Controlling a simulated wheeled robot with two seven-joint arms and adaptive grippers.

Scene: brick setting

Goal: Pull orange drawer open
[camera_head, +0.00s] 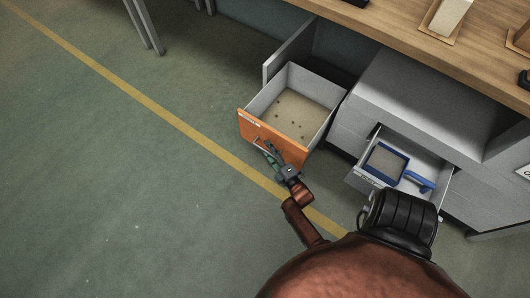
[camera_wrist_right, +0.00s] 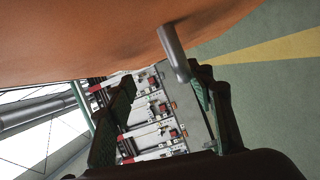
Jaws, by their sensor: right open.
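The orange drawer (camera_head: 272,136) stands pulled out from the grey cabinet under the workbench. Its inside is visible, with several small dark spots on the beige bottom. My right gripper (camera_head: 270,154) is at the orange front, by its handle. In the right wrist view, the orange front (camera_wrist_right: 80,40) fills the top and the grey bar handle (camera_wrist_right: 174,52) sticks out from it. The open fingers of my right gripper (camera_wrist_right: 162,98) are on either side of the handle's lower end, which is nearer the right finger. I cannot tell whether they touch. My left gripper is not in view.
To the right, a second, grey drawer (camera_head: 361,184) is open, holding a blue-edged tray (camera_head: 386,162) and a blue-handled item (camera_head: 418,181). The wooden worktop (camera_head: 400,30) overhangs the cabinet. The green floor (camera_head: 120,170) on the left is clear, crossed by a yellow line (camera_head: 150,107).

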